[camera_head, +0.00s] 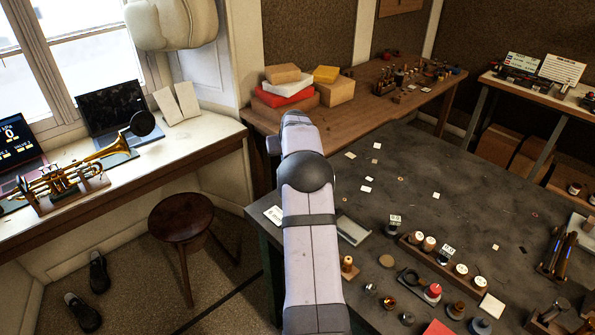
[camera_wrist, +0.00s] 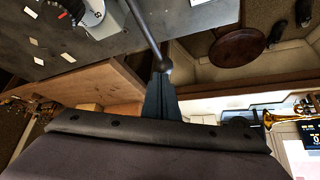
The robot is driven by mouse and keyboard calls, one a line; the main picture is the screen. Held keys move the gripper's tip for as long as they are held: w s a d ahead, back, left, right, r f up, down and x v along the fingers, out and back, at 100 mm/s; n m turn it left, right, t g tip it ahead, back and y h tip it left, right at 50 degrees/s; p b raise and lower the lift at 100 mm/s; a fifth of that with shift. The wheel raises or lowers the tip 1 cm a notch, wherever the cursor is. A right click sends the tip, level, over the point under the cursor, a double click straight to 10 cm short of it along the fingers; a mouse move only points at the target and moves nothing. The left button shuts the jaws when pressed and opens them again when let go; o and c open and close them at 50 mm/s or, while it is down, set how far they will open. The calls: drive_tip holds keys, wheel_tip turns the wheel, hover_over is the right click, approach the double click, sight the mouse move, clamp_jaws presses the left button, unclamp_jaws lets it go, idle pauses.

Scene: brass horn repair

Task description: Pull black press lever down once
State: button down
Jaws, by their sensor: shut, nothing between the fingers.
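The press lever (camera_wrist: 146,32) shows in the wrist view as a thin dark rod with a round knob at its end. It slants down from the top edge to the middle of the picture. My gripper (camera_wrist: 162,76) is shut, with its dark fingers right at the knob. I cannot tell whether they touch it. Nothing shows held between them. Part of what seems to be the press, a pale body with a red part (camera_wrist: 72,8), is cut off at the top edge. In the head view my arm covers the gripper, and I cannot make out the lever there.
In the head view a dark workbench (camera_head: 430,200) carries small parts, jars and a wooden rack (camera_head: 440,262) to the right of my arm. A round stool (camera_head: 182,217) stands on the left. A brass trumpet (camera_head: 75,175) lies on the window counter. Boxes (camera_head: 287,88) sit behind my arm.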

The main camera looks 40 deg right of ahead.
drive_tip(key=shift+w+f+b, duration=0.1)
drive_tip(key=shift+f+b, duration=0.4)
drive_tip(key=shift+f, duration=0.6)
idle(0.7)
drive_tip(key=shift+s+a+f+b, duration=0.1)
drive_tip(key=shift+f+b, duration=0.1)
drive_tip(key=shift+f, duration=0.2)
drive_tip(key=shift+s+a+f+b, duration=0.1)
drive_tip(key=shift+f+b, duration=0.1)
drive_tip(key=shift+f, duration=0.15)
idle(0.7)
drive_tip(key=shift+r, duration=0.1)
drive_tip(key=shift+w+d+r+p, duration=0.1)
drive_tip(key=shift+r+p, duration=0.6)
drive_tip(key=shift+r, duration=0.35)
drive_tip(key=shift+w+d+r+p, duration=0.1)
drive_tip(key=shift+r+p, duration=0.6)
drive_tip(key=shift+r, duration=0.35)
drive_tip(key=shift+r+p, duration=1.5)
drive_tip(key=shift+r, duration=0.65)
